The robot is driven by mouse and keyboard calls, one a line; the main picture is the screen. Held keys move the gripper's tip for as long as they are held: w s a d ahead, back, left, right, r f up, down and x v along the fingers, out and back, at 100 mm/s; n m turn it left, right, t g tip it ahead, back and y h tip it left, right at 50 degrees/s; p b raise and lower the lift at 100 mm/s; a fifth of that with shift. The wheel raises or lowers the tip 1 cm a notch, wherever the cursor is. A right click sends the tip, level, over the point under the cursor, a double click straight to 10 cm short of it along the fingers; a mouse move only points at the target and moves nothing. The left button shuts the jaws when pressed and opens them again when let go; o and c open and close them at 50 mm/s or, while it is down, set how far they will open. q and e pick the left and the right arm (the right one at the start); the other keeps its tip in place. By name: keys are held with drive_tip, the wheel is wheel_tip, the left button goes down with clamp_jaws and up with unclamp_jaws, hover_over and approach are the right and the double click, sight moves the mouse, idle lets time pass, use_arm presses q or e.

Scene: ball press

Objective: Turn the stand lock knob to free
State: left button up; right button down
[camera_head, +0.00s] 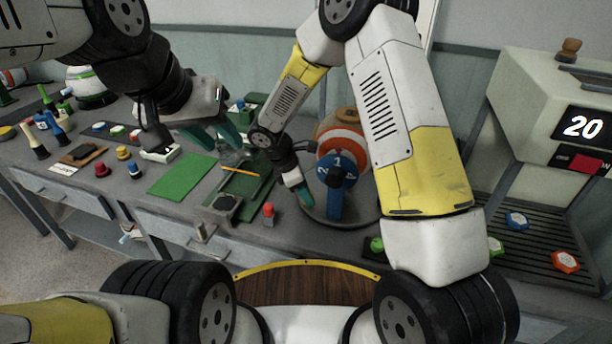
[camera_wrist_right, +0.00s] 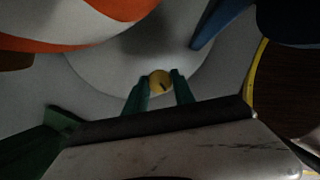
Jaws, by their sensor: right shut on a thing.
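The stand lock knob (camera_wrist_right: 160,81) is small, round and yellow with a dark mark on its face. In the right wrist view it sits between the tips of my right gripper (camera_wrist_right: 160,92), whose green fingers are shut on it. In the head view my right gripper (camera_head: 303,194) is low at the left of the stand, and the knob cannot be made out there. The stand has a round grey base (camera_head: 352,214) under an orange-and-white ball (camera_head: 343,138). A blue numbered part (camera_head: 338,172) is in front of the ball. My left gripper (camera_head: 215,138) is open and empty above the bench, left of the stand.
A green mat (camera_head: 182,177) and a framed green tray (camera_head: 240,188) lie left of the stand. A red-topped peg (camera_head: 268,212) stands near the front edge. The machine showing 20 (camera_head: 583,127) is at the right, with colored caps on its slatted deck (camera_head: 530,222).

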drive_tip(key=n+t, duration=0.1)
drive_tip(key=n, duration=0.4)
drive_tip(key=shift+s+t+y, duration=0.1)
drive_tip(key=shift+t+y, duration=0.3)
idle(0.4)
drive_tip(key=c, duration=1.1)
unclamp_jaws()
drive_tip(key=shift+o, duration=0.2)
drive_tip(key=v, duration=0.8)
drive_tip(key=shift+s+d+f, duration=0.1)
drive_tip(key=shift+s, duration=0.05)
